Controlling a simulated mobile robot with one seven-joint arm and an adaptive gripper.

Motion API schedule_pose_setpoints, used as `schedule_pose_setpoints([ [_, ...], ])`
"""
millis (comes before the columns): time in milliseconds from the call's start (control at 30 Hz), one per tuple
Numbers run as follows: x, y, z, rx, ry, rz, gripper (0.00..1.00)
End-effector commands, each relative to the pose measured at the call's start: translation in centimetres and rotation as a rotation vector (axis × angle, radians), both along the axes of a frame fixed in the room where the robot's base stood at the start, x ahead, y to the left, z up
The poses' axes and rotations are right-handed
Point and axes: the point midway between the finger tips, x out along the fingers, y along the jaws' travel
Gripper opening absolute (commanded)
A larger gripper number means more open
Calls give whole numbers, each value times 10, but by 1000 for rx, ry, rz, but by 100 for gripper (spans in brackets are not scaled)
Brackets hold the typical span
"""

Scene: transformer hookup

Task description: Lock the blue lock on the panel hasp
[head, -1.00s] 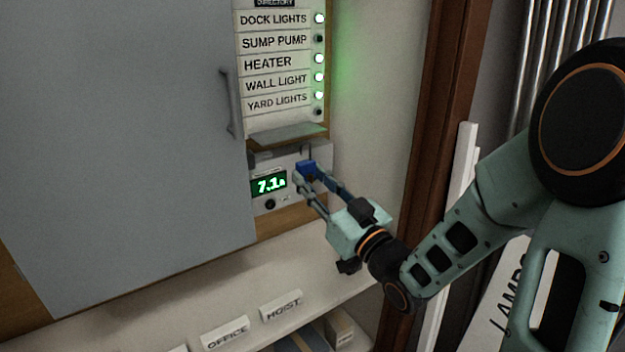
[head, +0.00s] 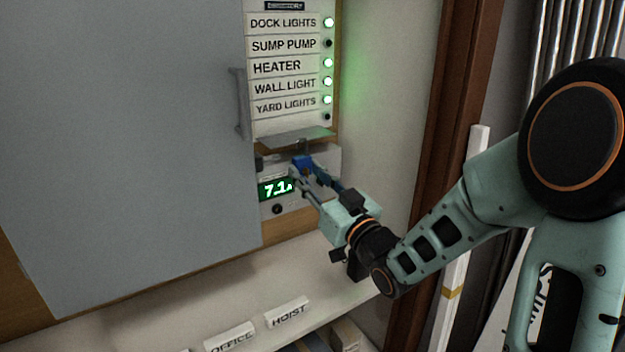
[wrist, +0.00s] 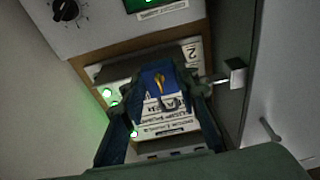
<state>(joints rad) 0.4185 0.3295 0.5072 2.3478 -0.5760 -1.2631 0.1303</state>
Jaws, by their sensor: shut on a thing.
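The blue lock (head: 302,163) is in front of the panel, just below a grey ledge and above and right of the green display. My gripper (head: 306,172) is shut on it. In the wrist view the blue lock (wrist: 158,79), with a yellow mark, sits between the two fingers of my gripper (wrist: 155,88). I cannot tell whether this is the hasp, or whether the lock touches the hasp.
The green display (head: 275,189) reads about 7.1, with a dark knob (head: 278,209) below it. The grey ledge (head: 295,138) juts out under the directory labels (head: 286,65). A large grey door (head: 125,150) with a handle (head: 240,104) is on the left. Labelled shelves lie below.

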Motion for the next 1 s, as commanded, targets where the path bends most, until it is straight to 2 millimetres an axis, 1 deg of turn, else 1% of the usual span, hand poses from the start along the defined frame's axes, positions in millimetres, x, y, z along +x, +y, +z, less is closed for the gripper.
schedule_pose_setpoints([
  [200, 9, 9, -1, 1, -1, 2, 0],
  [600, -5, 28, -1, 0, 0, 2, 0],
  [1000, -9, 34, 0, 0, -1, 1, 0],
])
